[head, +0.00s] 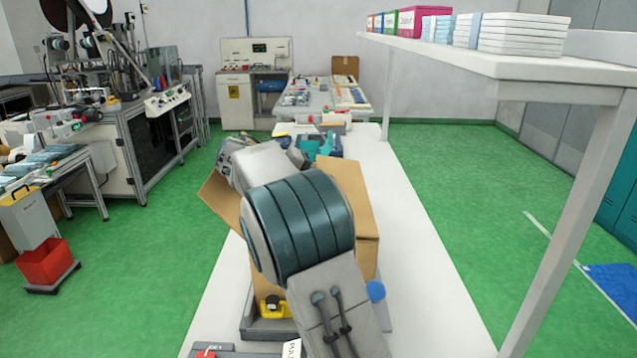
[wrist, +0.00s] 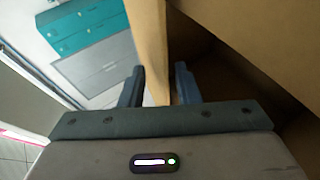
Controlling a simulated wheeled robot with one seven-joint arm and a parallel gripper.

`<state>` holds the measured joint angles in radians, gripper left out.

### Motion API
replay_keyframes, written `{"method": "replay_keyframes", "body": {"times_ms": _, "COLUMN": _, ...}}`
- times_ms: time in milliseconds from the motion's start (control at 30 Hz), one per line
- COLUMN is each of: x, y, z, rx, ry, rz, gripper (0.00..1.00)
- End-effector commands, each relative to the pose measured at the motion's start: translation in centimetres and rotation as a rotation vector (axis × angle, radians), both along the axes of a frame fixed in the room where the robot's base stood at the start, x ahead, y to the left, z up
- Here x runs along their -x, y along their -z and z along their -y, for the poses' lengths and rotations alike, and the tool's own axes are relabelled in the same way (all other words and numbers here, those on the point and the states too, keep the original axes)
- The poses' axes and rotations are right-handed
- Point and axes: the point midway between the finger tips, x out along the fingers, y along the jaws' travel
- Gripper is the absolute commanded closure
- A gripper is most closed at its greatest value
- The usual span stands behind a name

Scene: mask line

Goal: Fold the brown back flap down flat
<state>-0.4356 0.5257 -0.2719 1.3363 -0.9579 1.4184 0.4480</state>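An open brown cardboard box (head: 366,258) stands on the white table, mostly hidden behind my arm in the head view. One flap (head: 218,203) slants outward on its left, and a wide brown panel (head: 345,205) shows on its right. The back flap cannot be made out for certain in the head view, and my gripper is hidden there. In the wrist view my gripper (wrist: 158,85) has its two fingers apart, one on each side of an upright brown cardboard panel (wrist: 150,40). I cannot tell which flap this is. Contact with either finger is unclear.
A white shelf (head: 480,62) with boxes overhangs the right side. A yellow-and-black item (head: 271,306) and a blue round knob (head: 376,291) are close to the box. The white table (head: 425,300) is clear to the right of the box.

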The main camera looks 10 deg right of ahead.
Motion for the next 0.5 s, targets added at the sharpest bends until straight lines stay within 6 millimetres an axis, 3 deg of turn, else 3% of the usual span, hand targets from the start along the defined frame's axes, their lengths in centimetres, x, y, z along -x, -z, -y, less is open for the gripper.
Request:
{"method": "replay_keyframes", "body": {"times_ms": 233, "x": 0.1, "y": -0.6, "z": -0.8, "rx": 0.001, "ry": -0.003, "rz": 0.004, "gripper": 0.71}}
{"method": "replay_keyframes", "body": {"times_ms": 500, "x": 0.9, "y": -2.6, "z": -4.6, "rx": 0.000, "ry": -0.003, "rz": 0.003, "gripper": 0.71}}
